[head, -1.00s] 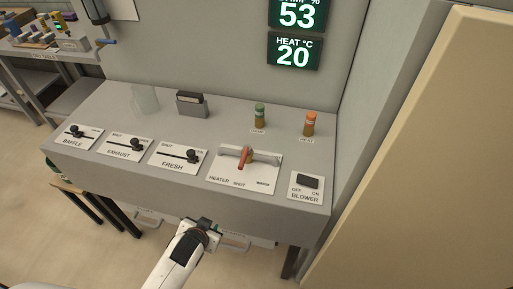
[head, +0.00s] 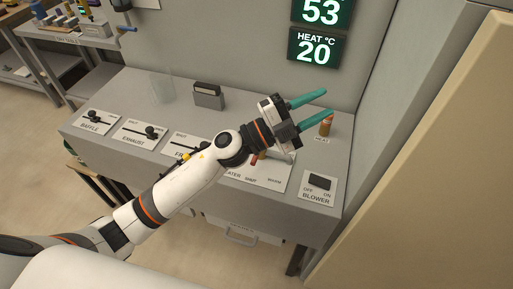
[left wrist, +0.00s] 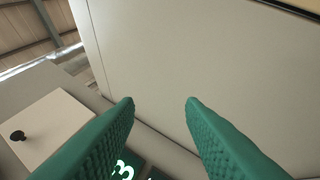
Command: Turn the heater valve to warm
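The heater valve's plate (head: 270,178), with "SHUT" and "WARM" markings, lies on the grey console's right half. My left arm and gripper cover most of the valve; a bit of its red handle (head: 254,160) shows beside my wrist, and its setting is hard to read. My left gripper (head: 318,102) has teal fingers, spread apart and empty, above the console's back right part, pointing right. In the left wrist view both fingers (left wrist: 160,102) are apart with nothing between them. My right gripper is not in view.
The blower switch (head: 320,181) sits right of the valve plate. A card holder (head: 209,95) stands at the console's back. The heat display (head: 315,48) reads 20. A tan panel (head: 430,170) stands at the right.

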